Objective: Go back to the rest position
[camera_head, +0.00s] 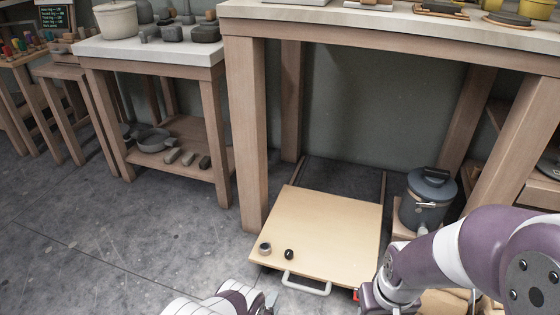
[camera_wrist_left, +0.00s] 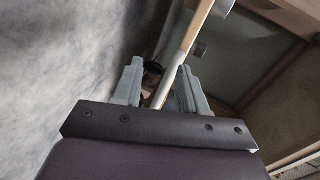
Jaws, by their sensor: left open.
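My left gripper (camera_head: 268,301) is at the bottom edge of the head view, just left of the white handle (camera_head: 306,284) of a low pale wooden panel (camera_head: 335,225).
A grey knob (camera_head: 265,248) and a dark knob (camera_head: 289,254) are at the panel's front left. A lidded dark pot (camera_head: 427,200) stands right of the panel. A large workbench (camera_head: 400,22) overhangs behind. Grey floor (camera_head: 170,225) is open at left.

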